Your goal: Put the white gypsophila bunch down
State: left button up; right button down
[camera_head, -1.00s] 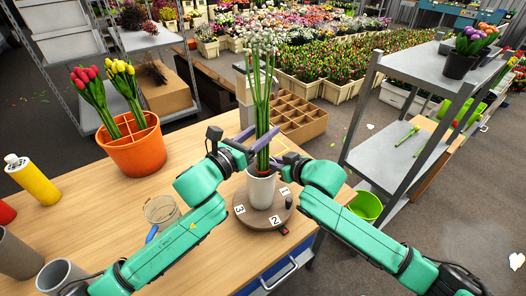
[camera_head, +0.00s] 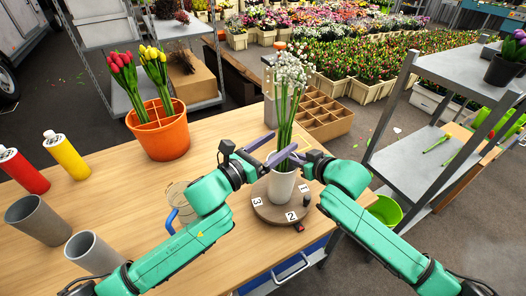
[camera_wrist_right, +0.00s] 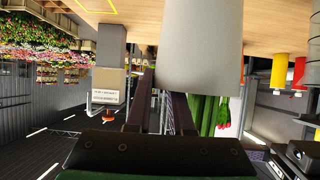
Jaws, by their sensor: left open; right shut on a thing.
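The white gypsophila bunch (camera_head: 291,72) has long green stems and stands nearly upright, leaning slightly. Its stems run down to the mouth of the white vase (camera_head: 282,187), which stands on a round brown board (camera_head: 266,212) with number tags 1, 2 and 3. My right gripper (camera_head: 294,159) is shut on the stems just above the vase rim. My left gripper (camera_head: 268,151) is open close to the left of the stems. In the right wrist view the vase (camera_wrist_right: 201,45) looks upside down beside my fingers (camera_wrist_right: 166,102); the held stems cannot be made out there.
An orange bucket (camera_head: 160,136) holds red and yellow tulips. Red (camera_head: 22,172) and yellow (camera_head: 66,156) bottles and grey cylinders (camera_head: 38,222) stand at the left. A glass jar (camera_head: 182,192) stands beside my left arm. A metal shelf (camera_head: 425,165) is at the right. The wooden table between is clear.

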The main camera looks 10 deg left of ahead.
jog(key=shift+s+d+f, duration=0.1)
jog(key=shift+s+f, duration=0.05)
jog(key=shift+f, duration=0.4)
pick_arm(q)
jog(key=v, duration=0.8)
pick_arm(e)
jog(key=c, duration=0.7)
grip_release()
jog(key=shift+c, duration=0.2)
